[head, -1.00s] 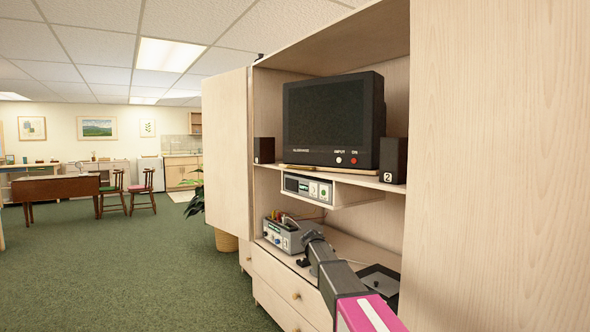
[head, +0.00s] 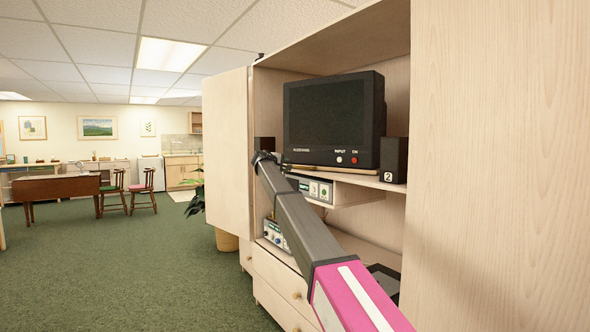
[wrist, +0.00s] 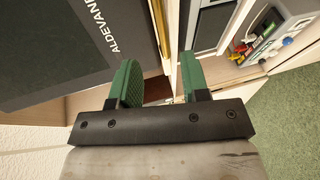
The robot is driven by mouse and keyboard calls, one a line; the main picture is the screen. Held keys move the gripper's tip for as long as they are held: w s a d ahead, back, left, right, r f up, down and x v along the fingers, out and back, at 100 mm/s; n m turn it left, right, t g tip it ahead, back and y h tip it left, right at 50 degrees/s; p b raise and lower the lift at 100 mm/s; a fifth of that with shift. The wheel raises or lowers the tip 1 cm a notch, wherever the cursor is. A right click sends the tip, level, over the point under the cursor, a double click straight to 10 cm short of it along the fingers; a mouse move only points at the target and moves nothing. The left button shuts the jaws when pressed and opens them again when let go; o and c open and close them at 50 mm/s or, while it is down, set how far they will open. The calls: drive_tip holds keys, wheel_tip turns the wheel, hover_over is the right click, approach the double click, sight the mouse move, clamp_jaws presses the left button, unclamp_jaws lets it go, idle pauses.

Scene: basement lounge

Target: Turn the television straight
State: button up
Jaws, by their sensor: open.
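The television (head: 330,115) is a dark boxy set on the upper shelf of the wooden cabinet, on a thin light board (head: 320,167). Its screen faces the front, a little to the left. It also shows large and tilted at the left of the wrist view (wrist: 60,55). My gripper (wrist: 160,78) is open, its two green fingers apart, with the television to the left of them. I see nothing held between them; whether a finger touches the set I cannot tell. In the head view my gripper (head: 264,157) is small and partly hidden, near the television's lower left corner.
Speaker 2 (head: 394,160) stands close to the television's right side. Another speaker (head: 264,144) is at the left, partly hidden by my arm. An open cabinet door (head: 227,150) stands left. Green carpet (head: 130,270) is clear.

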sight(296, 167)
drive_tip(key=x, duration=0.9)
drive_tip(key=shift+w+d+f, duration=0.1)
drive_tip(key=shift+w, duration=0.05)
